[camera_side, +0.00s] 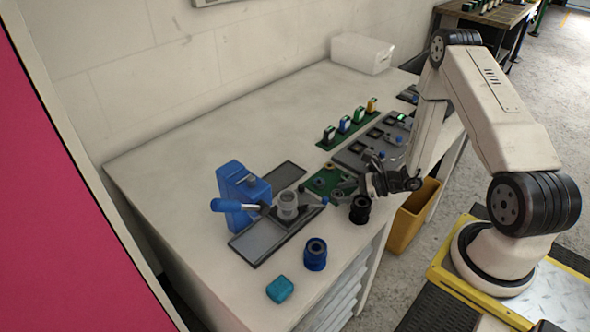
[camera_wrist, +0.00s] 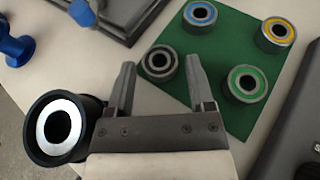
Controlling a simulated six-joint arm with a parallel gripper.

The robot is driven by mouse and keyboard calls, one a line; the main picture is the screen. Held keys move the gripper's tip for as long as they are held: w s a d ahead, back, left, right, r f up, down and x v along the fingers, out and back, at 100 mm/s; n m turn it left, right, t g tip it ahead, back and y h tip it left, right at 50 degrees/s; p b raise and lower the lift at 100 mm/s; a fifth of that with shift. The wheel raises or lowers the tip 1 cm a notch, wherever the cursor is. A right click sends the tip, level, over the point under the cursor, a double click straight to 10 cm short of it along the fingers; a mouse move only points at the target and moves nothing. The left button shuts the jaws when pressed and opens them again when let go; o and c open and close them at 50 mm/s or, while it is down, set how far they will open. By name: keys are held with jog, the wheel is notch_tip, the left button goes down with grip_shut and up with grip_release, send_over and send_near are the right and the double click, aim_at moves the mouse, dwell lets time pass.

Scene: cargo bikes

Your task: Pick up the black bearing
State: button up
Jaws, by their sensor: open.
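The black bearing (camera_wrist: 159,63) is a short ring with a dark grey face and a dark centre hole. In the wrist view it sits at the corner of a green mat (camera_wrist: 225,55), between the tips of my gripper (camera_wrist: 163,66). My gripper is open, one finger on either side of it, and I cannot tell how high the tips are above it. Bearings with blue (camera_wrist: 200,15), yellow (camera_wrist: 277,33) and green (camera_wrist: 246,82) faces stand on the same mat. In the side view my gripper (camera_side: 348,186) is beside the mat (camera_side: 318,184); the black bearing is not clear there.
A black cup (camera_side: 360,212) stands near my gripper; a white ring (camera_wrist: 42,130) shows in it in the wrist view. A blue cup (camera_side: 315,258), teal block (camera_side: 280,289) and blue press (camera_side: 238,180) stand nearby. The table's back left is clear.

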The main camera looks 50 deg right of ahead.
aim_at(343, 194)
jog(key=shift+w+a+f, duration=0.15)
jog(key=shift+w+a, duration=0.05)
jog(key=shift+w, duration=0.05)
dwell(0.3)
grip_shut()
notch_tip(343, 194, up, 10)
dwell(1.1)
dwell(0.6)
